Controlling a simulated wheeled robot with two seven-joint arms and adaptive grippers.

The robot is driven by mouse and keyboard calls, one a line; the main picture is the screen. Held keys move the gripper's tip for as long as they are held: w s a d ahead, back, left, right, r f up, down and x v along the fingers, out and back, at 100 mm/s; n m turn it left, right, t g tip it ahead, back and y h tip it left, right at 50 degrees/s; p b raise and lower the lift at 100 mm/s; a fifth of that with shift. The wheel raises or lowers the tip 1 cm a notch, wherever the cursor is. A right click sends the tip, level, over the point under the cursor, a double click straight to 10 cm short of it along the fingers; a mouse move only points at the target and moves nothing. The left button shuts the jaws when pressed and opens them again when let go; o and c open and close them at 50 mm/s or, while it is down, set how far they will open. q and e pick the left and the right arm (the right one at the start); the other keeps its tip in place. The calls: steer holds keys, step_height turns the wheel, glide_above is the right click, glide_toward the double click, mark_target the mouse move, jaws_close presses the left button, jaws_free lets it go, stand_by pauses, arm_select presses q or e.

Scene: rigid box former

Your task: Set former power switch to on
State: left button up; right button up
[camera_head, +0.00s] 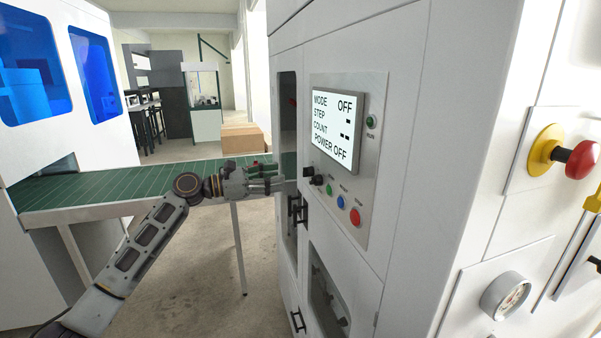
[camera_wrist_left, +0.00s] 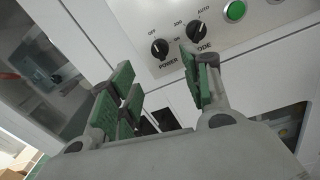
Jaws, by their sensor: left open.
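The former (camera_head: 400,60) is a tall white machine with a grey control panel. Its lit display (camera_head: 336,129) reads MODE OFF and POWER OFF, with dashes beside STEP and COUNT. In the left wrist view, the black power switch (camera_wrist_left: 159,48) is a round knob labelled POWER, with OFF and ON marks. The similar mode knob (camera_wrist_left: 195,30) sits to its right. My left gripper (camera_head: 282,183) is open and empty in front of the panel, near the knobs; its green-padded fingers also show in the wrist view (camera_wrist_left: 157,66). They appear apart from the power knob.
Green, blue and red buttons (camera_head: 355,217) lie below the display. Black door handles (camera_head: 298,209) stick out below my gripper. A green conveyor (camera_head: 110,184) runs behind my left arm, with cardboard boxes (camera_head: 242,139) beyond. A red emergency stop (camera_head: 583,160) is at the right.

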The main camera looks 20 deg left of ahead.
mark_target(308, 172)
arm_select(q)
steer(key=p+x, duration=0.2)
steer(key=x, duration=0.6)
steer(key=shift+w+d, duration=0.15)
steer(key=shift+d, duration=0.1)
steer(key=c, duration=1)
